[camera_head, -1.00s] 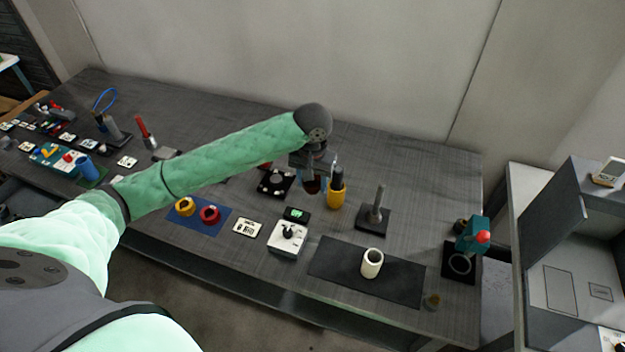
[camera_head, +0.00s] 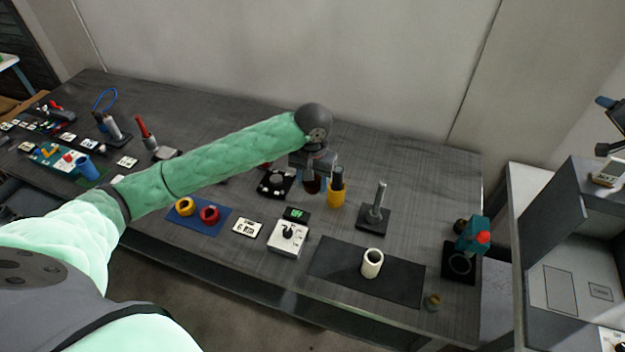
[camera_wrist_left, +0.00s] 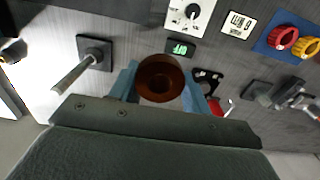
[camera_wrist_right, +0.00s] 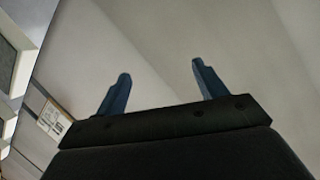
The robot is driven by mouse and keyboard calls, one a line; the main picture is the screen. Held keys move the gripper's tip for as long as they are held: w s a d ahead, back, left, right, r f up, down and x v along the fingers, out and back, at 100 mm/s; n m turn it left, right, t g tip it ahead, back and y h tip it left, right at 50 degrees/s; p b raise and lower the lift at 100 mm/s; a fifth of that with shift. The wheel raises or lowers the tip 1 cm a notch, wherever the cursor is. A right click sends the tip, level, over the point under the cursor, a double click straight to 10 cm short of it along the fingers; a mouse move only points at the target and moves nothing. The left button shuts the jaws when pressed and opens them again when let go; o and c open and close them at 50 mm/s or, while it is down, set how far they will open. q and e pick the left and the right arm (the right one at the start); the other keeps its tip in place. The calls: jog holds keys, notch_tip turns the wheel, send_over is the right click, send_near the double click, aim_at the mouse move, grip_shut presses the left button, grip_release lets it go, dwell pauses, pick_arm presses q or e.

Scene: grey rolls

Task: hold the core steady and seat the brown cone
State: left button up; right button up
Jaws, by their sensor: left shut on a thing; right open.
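My left gripper (camera_wrist_left: 160,82) is shut on a brown cone (camera_wrist_left: 160,64), which looks like a hollow ring from its wrist camera. In the head view the cone shows as a dark red-brown shape (camera_head: 312,186) under the left wrist, above the table and partly hidden. The core, a white hollow cylinder (camera_head: 372,264), stands upright on a dark mat (camera_head: 328,262), apart from both grippers. My right gripper (camera_wrist_right: 160,70) is open and empty, with pale wall behind its fingers. Its fingers show at the right edge of the head view (camera_head: 606,125), away from the core.
A post on a dark base (camera_head: 376,214) stands behind the mat. A yellow holder (camera_head: 336,196) is close to the left gripper. A white box with a knob (camera_head: 288,238) sits left of the mat. A teal device (camera_head: 473,236) stands to its right.

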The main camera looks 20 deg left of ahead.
jog(key=s+a+f+g+y, duration=0.1)
jog(key=s+a+f+g, duration=0.35)
jog(key=a+f, duration=0.7)
jog(key=s+a+f+g+y, duration=0.1)
jog(key=s+a+f+g, duration=0.2)
jog(key=s+a+f, duration=0.75)
jog(key=s+a+f+g+h, duration=0.1)
jog(key=s+a+f+g, duration=0.2)
jog(key=s+a, duration=0.75)
jog(key=s+a+f+g+h, duration=0.1)
jog(key=s+a+f+g, duration=0.3)
jog(key=s+a, duration=0.7)
jog(key=shift+n, duration=0.4)
jog(key=shift+w+a+f, duration=0.5)
jog(key=shift+a+f, duration=0.05)
jog(key=shift+f, duration=1.45)
jog(key=shift+w+a+f, duration=0.5)
jog(key=shift+w+f, duration=0.05)
jog(key=shift+f, duration=1.4)
jog(key=shift+w+a+f, duration=0.5)
jog(key=shift+a+f, duration=0.05)
jog(key=shift+f, duration=1.45)
jog(key=c, duration=1.1)
